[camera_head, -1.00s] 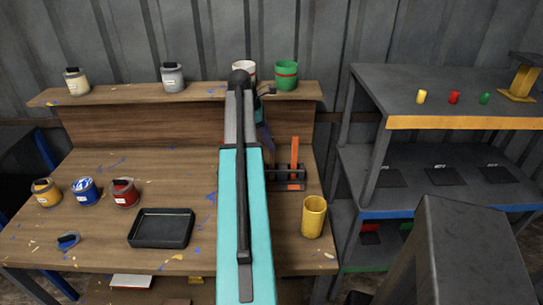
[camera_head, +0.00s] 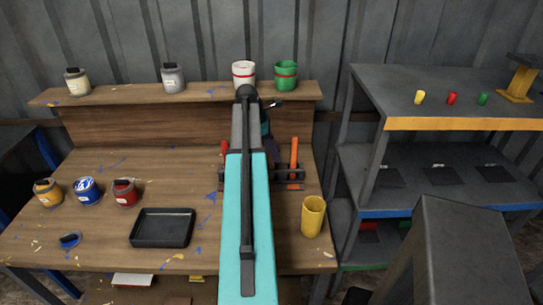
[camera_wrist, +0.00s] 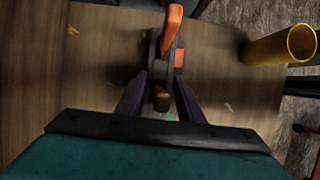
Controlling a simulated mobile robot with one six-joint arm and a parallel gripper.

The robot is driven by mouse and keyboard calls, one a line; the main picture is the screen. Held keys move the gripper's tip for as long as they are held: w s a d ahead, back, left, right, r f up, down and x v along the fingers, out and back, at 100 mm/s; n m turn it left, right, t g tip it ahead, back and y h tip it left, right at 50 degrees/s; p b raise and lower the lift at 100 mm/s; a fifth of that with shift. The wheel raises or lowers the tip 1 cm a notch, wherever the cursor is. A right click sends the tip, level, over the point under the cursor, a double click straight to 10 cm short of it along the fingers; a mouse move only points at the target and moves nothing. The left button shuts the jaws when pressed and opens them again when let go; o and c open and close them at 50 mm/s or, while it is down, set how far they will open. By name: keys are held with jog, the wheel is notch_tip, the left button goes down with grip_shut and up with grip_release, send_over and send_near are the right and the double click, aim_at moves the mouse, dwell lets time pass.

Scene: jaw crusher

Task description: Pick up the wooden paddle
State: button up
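In the wrist view, a brown rounded end (camera_wrist: 162,101), which looks like the top of the wooden paddle, stands between the fingers of my gripper (camera_wrist: 161,86). The fingers are spread on either side of it, and I see no clear contact. The rest of the paddle is hidden. The dark rack (camera_head: 290,184) lies below my gripper on the bench. In the head view my arm hides the paddle and most of my gripper.
A yellow cup (camera_head: 313,217) stands near the front right. A black tray (camera_head: 162,228) and paint cans are on the left. A shelf ledge (camera_head: 200,92) runs behind.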

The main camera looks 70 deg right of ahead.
grip_shut()
jog(key=shift+r, duration=0.2)
notch_tip(320, 180, up, 10)
jog(key=b, duration=0.2)
jog(key=shift+f, duration=0.15)
dwell(0.5)
dwell(0.5)
